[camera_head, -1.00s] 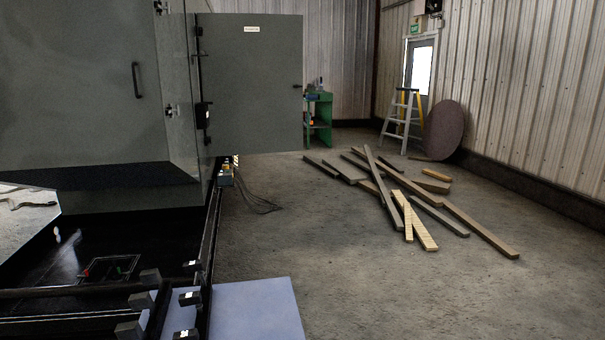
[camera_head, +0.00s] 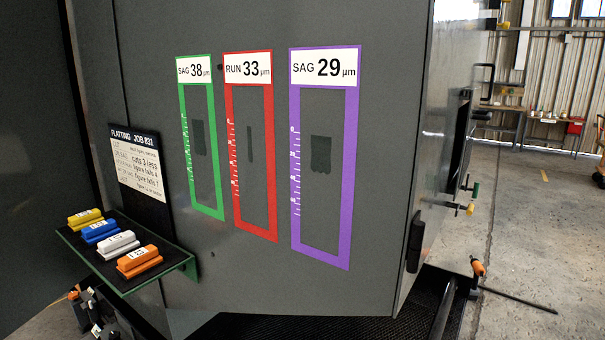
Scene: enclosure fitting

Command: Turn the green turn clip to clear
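A small green piece (camera_head: 475,189), which looks like the green turn clip, sticks out from the right-hand side of the grey enclosure (camera_head: 380,220). It is small and seen edge-on, so I cannot tell how it is turned. A yellow-orange piece (camera_head: 466,208) of similar shape sits just below it. An orange-topped fitting (camera_head: 478,268) stands lower, near the floor. I cannot make out either of my grippers in this view.
The enclosure front carries green (camera_head: 220,160), red (camera_head: 269,180) and purple (camera_head: 351,180) framed gauges. A notice (camera_head: 140,165) hangs above a shelf (camera_head: 187,264) with several coloured blocks. Dark fittings (camera_head: 85,312) stand below. Open floor (camera_head: 540,220) lies right, before a workbench (camera_head: 510,110).

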